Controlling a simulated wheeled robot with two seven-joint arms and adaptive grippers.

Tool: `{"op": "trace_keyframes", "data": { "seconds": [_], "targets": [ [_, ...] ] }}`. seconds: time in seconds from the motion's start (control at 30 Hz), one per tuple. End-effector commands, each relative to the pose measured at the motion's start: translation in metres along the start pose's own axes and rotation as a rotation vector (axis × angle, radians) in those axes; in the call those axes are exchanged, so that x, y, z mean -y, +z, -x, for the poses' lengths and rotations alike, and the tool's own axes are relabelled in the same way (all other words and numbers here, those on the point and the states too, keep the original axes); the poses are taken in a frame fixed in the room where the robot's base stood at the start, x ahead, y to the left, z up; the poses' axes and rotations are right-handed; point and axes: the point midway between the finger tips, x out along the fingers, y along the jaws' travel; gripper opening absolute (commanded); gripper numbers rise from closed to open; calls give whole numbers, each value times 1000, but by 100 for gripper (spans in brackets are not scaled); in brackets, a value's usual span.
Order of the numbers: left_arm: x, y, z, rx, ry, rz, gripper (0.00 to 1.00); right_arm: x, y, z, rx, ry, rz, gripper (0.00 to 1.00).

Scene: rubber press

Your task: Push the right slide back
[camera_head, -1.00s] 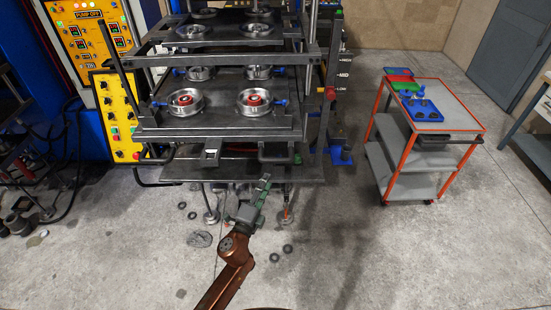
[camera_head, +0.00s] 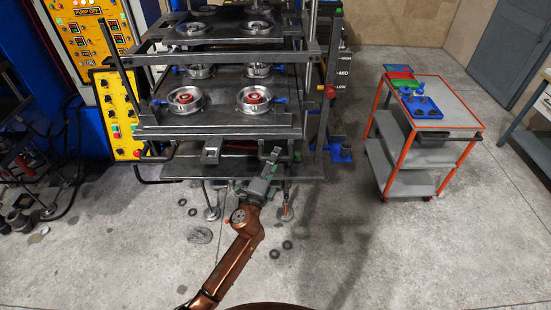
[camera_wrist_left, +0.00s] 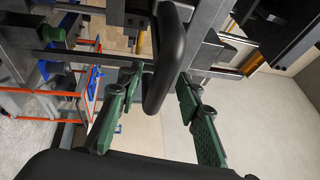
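The rubber press (camera_head: 225,131) stands at upper centre in the head view, with a slide plate carrying round metal moulds at its front. A dark handle (camera_head: 290,152) sticks out under the right part of the plate. My left gripper (camera_head: 273,156) is at this handle, its arm reaching up from the bottom. In the left wrist view a thick black handle (camera_wrist_left: 166,60) stands between the two green fingers of the open gripper (camera_wrist_left: 160,85). The fingers look apart from it, with gaps on both sides. My right gripper is in no view.
An orange-framed cart (camera_head: 437,125) with a blue tray (camera_head: 421,107) stands to the right. A yellow control panel (camera_head: 120,115) is left of the press. Small dark rings (camera_head: 274,254) lie on the floor below. The concrete floor between press and cart is mostly clear.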

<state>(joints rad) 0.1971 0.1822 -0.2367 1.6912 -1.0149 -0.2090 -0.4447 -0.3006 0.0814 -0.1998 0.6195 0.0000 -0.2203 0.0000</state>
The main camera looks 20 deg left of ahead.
Motion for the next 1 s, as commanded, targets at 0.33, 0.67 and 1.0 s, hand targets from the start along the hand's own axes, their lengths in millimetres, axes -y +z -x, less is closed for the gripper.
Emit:
{"op": "trace_keyframes", "data": {
  "seconds": [0.33, 0.67, 1.0],
  "targets": [
    [0, 0, 0, 1, 1, 0, 15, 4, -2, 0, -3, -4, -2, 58],
    [-1, 0, 0, 1, 1, 0, 0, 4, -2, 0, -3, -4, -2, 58],
    [-1, 0, 1, 1, 2, 0, 0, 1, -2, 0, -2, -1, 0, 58]
  ]
}}
